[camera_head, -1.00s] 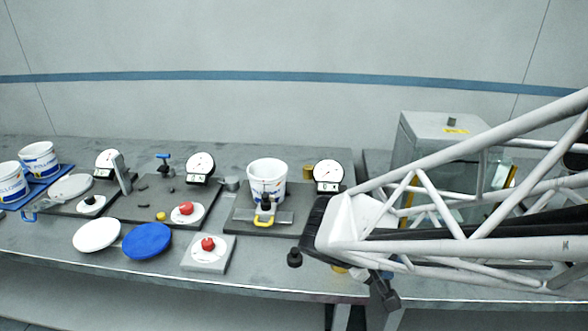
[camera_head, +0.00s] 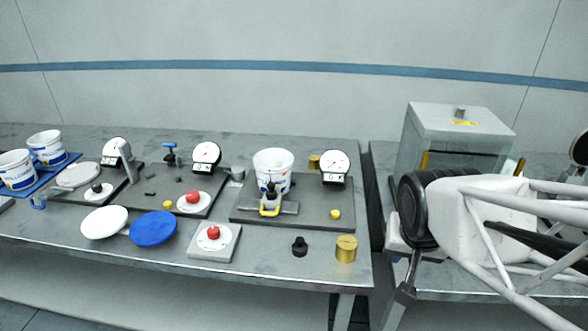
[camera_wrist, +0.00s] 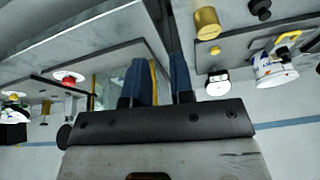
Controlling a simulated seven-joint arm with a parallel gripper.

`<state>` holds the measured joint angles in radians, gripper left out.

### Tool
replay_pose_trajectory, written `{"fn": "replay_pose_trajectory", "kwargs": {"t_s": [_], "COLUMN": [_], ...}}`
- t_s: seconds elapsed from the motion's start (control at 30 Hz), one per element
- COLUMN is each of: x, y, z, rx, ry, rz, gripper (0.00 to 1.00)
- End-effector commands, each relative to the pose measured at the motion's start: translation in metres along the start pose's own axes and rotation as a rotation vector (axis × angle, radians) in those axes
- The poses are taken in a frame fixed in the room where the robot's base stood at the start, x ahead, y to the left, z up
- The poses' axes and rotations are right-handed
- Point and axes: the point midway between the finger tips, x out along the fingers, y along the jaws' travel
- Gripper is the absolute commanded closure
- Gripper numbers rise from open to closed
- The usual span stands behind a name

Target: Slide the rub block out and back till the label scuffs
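A white tub (camera_head: 273,168) with a blue label stands on the right dark fixture plate (camera_head: 325,216). A sliding piece with a dark knob and yellow handle (camera_head: 269,211), seemingly the rub block, sits in front of it, close to the label. Whether they touch cannot be told, and the label's front is partly hidden. My gripper (camera_wrist: 159,65) shows two blue fingers apart with nothing between them. In the head view it hangs over the gap right of the bench, away from the block. The tub (camera_wrist: 272,70) and yellow handle (camera_wrist: 287,40) show upside down in the wrist view.
A brass cylinder (camera_head: 346,249) and black knob (camera_head: 300,247) stand at the bench's front right. A glass cabinet (camera_head: 455,140) stands on the right bench.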

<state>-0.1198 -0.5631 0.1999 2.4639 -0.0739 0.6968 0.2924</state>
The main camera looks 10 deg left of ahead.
Motion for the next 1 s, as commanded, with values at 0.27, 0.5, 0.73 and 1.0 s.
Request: {"fn": "replay_pose_trajectory", "kwargs": {"t_s": [0.27, 0.5, 0.73, 1.0], "x": [0.028, 0.067, 0.105, 0.147], "y": [-0.043, -0.098, -0.154, -0.217], "z": [-0.041, -0.075, -0.094, -0.096], "rx": [0.213, 0.427, 0.626, 0.851], "ry": [0.161, 0.290, 0.374, 0.428], "rz": [-0.148, -0.307, -0.483, -0.723], "gripper": [0.78, 0.78, 0.78, 0.78]}}
